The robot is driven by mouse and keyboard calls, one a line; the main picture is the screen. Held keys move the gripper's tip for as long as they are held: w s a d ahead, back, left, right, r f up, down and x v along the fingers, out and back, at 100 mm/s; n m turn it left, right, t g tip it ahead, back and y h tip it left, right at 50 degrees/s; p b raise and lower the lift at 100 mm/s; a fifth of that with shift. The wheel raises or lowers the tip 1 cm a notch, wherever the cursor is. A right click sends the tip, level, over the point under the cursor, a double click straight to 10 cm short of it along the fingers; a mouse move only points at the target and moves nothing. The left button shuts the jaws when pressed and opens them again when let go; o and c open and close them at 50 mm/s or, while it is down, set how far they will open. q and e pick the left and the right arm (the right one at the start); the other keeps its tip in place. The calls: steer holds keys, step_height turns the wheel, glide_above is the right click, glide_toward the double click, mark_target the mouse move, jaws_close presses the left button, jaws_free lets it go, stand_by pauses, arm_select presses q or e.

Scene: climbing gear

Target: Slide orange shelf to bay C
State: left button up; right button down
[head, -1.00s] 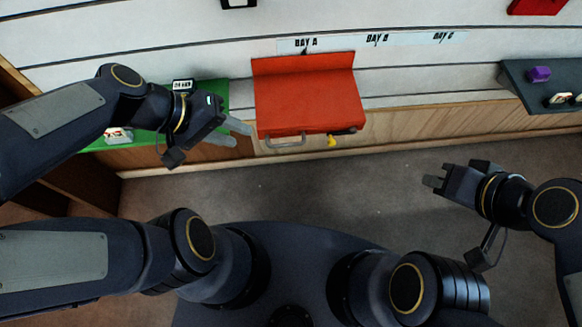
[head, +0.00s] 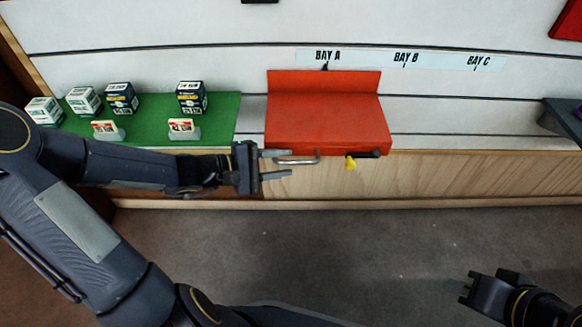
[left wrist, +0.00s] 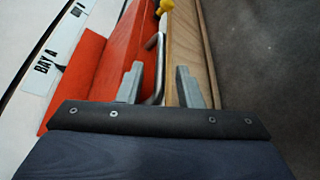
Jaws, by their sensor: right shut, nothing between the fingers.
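The orange-red shelf (head: 325,120) is mounted on the slatted wall under the BAY A label (head: 328,56). A metal bar handle (head: 297,161) sticks out at the left of its front edge. A dark lever with a yellow tip (head: 351,162) is at the right of that edge. The BAY C label (head: 479,62) is further right. My left gripper (head: 277,164) is open at the handle's left end; in the left wrist view the handle (left wrist: 155,70) shows ahead, between the fingers (left wrist: 160,88). Contact cannot be told. My right gripper (head: 466,287) is shut and empty over the floor.
A green shelf (head: 150,135) with several small boxes and price cards is on the left, partly behind my left arm. A dark shelf (head: 560,120) is at the right edge. The wall between the orange and dark shelves is clear.

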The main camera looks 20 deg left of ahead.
arm_select(q)
steer(key=shift+b+x, duration=0.35)
steer(key=shift+x, duration=1)
jaws_close()
